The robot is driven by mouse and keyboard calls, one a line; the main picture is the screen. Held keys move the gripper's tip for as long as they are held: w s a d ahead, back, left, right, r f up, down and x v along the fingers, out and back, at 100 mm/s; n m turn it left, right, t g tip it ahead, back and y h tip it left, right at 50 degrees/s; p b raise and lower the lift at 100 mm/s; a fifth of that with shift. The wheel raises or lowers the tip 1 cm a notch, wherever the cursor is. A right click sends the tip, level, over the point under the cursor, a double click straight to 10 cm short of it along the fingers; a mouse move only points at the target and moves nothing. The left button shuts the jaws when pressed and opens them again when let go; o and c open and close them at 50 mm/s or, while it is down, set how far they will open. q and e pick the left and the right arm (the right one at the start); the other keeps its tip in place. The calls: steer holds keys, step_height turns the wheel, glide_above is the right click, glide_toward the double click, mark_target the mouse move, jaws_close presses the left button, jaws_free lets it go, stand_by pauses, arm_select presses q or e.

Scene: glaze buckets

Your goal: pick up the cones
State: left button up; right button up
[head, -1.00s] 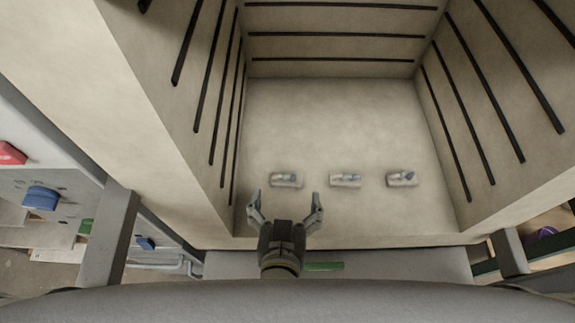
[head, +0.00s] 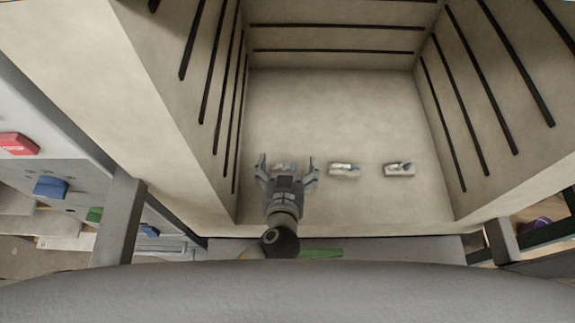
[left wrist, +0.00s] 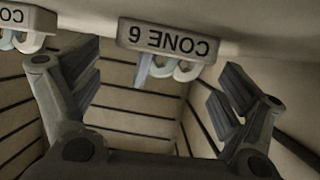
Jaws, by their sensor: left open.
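Three small pale cone packs stand in a row on the kiln floor in the head view: the left pack (head: 283,166), the middle pack (head: 344,170) and the right pack (head: 399,169). My left gripper (head: 287,163) is open, with its fingers on either side of the left pack and partly covering it. In the left wrist view, which shows the scene upside down, that pack (left wrist: 168,40) is labelled "CONE 6" and bears pale, bent cones. It lies between and beyond the open fingers. A second pack (left wrist: 25,18) shows at the upper left. My right gripper is out of view.
The kiln floor (head: 335,110) is bare behind the packs. Grooved walls rise at the left (head: 215,120), back (head: 335,38) and right (head: 470,110). A control panel with red (head: 17,144) and blue (head: 50,186) parts is outside at the left.

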arm_select(q)
steer(key=c, duration=1.1)
steer(key=shift+c, duration=0.2)
steer(key=shift+r, duration=0.15)
